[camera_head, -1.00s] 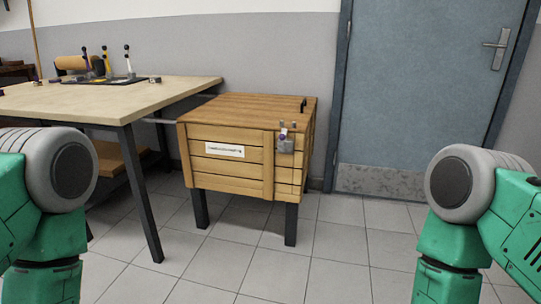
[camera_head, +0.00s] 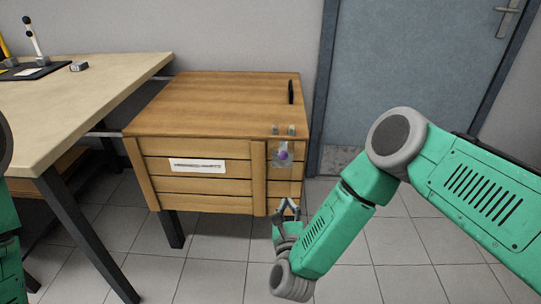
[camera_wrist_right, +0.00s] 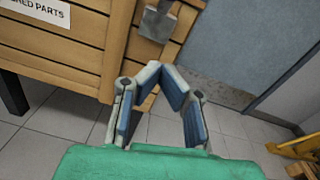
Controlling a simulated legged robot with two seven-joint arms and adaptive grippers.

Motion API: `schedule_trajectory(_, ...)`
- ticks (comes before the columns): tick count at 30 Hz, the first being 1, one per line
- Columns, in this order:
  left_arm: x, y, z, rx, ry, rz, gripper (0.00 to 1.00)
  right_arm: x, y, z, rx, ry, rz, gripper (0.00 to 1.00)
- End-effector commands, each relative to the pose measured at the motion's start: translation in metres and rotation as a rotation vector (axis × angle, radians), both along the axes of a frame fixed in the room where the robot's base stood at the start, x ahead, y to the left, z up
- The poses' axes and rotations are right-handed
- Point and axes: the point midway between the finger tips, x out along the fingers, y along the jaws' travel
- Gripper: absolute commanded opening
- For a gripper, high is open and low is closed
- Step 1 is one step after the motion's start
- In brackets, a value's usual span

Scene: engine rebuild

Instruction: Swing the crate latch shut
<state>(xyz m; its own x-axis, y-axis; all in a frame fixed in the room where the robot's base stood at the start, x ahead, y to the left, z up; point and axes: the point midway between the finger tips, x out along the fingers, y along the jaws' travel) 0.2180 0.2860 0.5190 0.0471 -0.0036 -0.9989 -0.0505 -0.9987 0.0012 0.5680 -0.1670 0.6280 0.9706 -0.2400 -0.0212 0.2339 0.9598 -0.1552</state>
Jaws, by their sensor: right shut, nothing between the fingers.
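The wooden crate (camera_head: 200,100) stands on dark legs with its lid down; its planks also fill the upper left of the right wrist view (camera_wrist_right: 75,50). The latch (camera_head: 282,157) is a grey metal piece with a purple knob near the right end of the crate's front. Two small metal prongs stand above it at the lid edge. In the right wrist view a grey metal plate (camera_wrist_right: 157,23) shows on the crate's face. My right gripper (camera_head: 287,203) is shut and empty, below the latch and apart from it. My left gripper is out of view.
A workbench (camera_head: 80,95) stands to the left of the crate, with a dark tool tray (camera_head: 35,72) on it. A blue-grey door (camera_head: 410,70) is behind on the right. A black handle (camera_head: 291,92) sits on the lid. Tiled floor in front is clear.

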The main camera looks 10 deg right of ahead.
Motion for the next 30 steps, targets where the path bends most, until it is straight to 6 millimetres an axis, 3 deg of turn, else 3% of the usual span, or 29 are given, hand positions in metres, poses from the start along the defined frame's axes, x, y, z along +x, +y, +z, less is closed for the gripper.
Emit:
schedule_trajectory(14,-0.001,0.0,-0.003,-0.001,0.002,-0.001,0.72,0.01,0.004,0.0,-0.002,-0.005,-0.001,0.0)
schedule_trajectory(28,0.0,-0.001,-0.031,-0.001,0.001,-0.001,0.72,0.099,-0.021,-0.003,-0.001,-0.007,-0.003,0.0)
schedule_trajectory(30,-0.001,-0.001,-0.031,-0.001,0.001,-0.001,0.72,0.103,-0.018,0.01,-0.001,-0.005,0.001,0.0)
